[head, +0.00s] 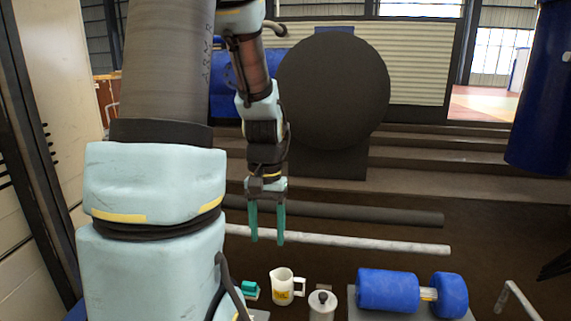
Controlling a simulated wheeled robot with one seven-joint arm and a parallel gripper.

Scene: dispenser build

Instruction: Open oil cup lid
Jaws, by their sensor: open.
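A light grey cup (322,314), which looks like the oil cup, stands at the bottom edge of the head view, partly cut off. Its lid (322,299) is on top, with a dark round knob, and looks closed. My gripper (267,241) points downward with its two teal fingers apart and nothing between them. It is above and to the left of the cup in the picture, clear of it.
A small teal part (250,290) lies further left. A blue roller-like part (388,291) lies on the right. A pale bar (370,244) and dark bar (370,214) run behind.

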